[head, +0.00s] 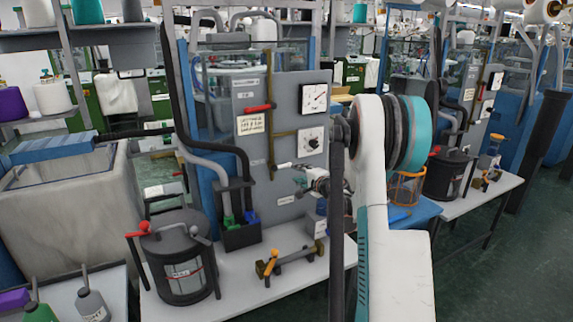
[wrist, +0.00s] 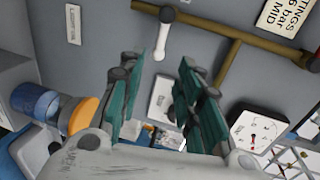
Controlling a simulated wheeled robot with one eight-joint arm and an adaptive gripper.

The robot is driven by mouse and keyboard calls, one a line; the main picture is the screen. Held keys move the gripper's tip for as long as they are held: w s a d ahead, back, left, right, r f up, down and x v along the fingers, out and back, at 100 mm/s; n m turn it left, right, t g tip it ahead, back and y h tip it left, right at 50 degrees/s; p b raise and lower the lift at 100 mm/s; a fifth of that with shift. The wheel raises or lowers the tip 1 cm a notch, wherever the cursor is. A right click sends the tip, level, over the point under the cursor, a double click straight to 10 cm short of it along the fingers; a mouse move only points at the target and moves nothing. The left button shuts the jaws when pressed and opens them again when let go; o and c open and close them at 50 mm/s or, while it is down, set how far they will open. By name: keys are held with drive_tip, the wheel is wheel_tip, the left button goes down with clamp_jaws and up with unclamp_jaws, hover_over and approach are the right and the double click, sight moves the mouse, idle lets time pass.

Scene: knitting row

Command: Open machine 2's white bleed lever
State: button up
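The white bleed lever (head: 283,166) sits low on the grey machine panel (head: 290,92), at the lower end of the brass pipe (head: 269,120). In the wrist view the white lever (wrist: 162,38) is near the top centre, with a dark pivot end. My gripper (head: 303,181) is just right of the lever in the head view. In the wrist view my gripper (wrist: 157,75) has its green-padded fingers spread apart with nothing between them. The lever lies beyond the fingertips, apart from them. I cannot read a machine number.
A black pot (head: 182,258) and a brass fitting (head: 290,260) stand on the white table (head: 240,292) below. A similar station stands at right.

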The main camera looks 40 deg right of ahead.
sight(286, 166)
drive_tip(key=shift+b+x, duration=1.95)
drive_tip(key=shift+x, duration=4.95)
clamp_jaws()
